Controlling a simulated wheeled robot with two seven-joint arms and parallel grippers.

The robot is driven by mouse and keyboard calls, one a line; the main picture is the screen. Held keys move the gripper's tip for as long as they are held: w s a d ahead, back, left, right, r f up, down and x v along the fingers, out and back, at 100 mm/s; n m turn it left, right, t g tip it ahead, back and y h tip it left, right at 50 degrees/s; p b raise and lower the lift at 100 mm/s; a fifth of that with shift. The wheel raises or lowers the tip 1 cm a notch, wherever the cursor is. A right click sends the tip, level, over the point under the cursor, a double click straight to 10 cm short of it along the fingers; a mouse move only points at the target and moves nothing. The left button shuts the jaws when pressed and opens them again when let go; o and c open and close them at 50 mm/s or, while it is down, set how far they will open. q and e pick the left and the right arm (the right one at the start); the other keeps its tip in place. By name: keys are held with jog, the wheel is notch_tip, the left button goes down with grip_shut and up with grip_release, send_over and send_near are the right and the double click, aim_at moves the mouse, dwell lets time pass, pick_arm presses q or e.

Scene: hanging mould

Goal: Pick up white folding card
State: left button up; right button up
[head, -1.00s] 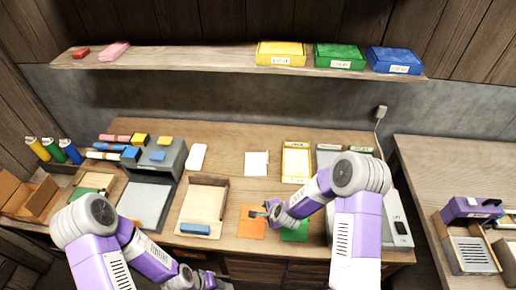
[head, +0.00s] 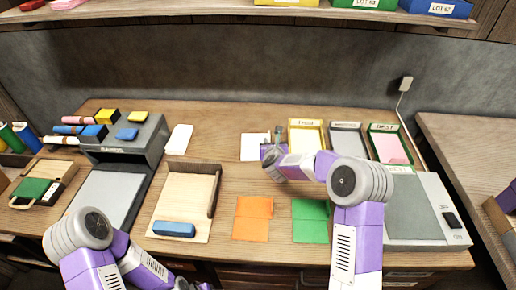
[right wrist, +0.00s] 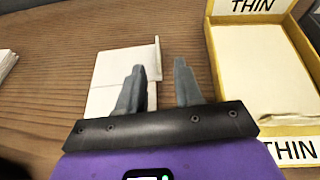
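The white folding card (head: 254,147) lies on the table left of the yellow-rimmed tray. In the right wrist view the card (right wrist: 108,72) lies mostly flat, with a narrow flap standing up along its right edge. My right gripper (head: 274,142) is at the card's right edge. Its fingers (right wrist: 160,80) are open, and the raised flap shows between them; I cannot tell whether they touch it. My left arm comes in at the bottom left, and its gripper is out of view.
A yellow tray (head: 291,133) marked THIN, a grey tray (head: 331,136) and a green tray (head: 376,138) stand right of the card. Orange (head: 253,228) and green (head: 310,232) cards lie in front. A wooden jig (head: 183,205) and white cards (head: 178,139) are left.

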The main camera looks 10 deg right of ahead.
aim_at(256, 138)
jog(key=shift+w+d+f+m, duration=0.2)
jog(key=shift+w+m, duration=0.1)
jog(key=shift+w, duration=0.2)
jog(key=shift+w+r+b+x, duration=0.1)
jog(key=shift+r+b+x, duration=0.05)
jog(key=shift+x, duration=1)
jog(key=shift+w+r+b+x, duration=0.1)
jog(key=shift+r+b+x, duration=0.05)
jog(key=shift+x, duration=1.05)
jog(key=shift+w+r+b+x, duration=0.1)
jog(key=shift+r+b+x, duration=0.05)
jog(key=shift+x, duration=1)
jog(key=shift+s+a, duration=0.1)
jog(key=shift+a, duration=0.1)
grip_shut()
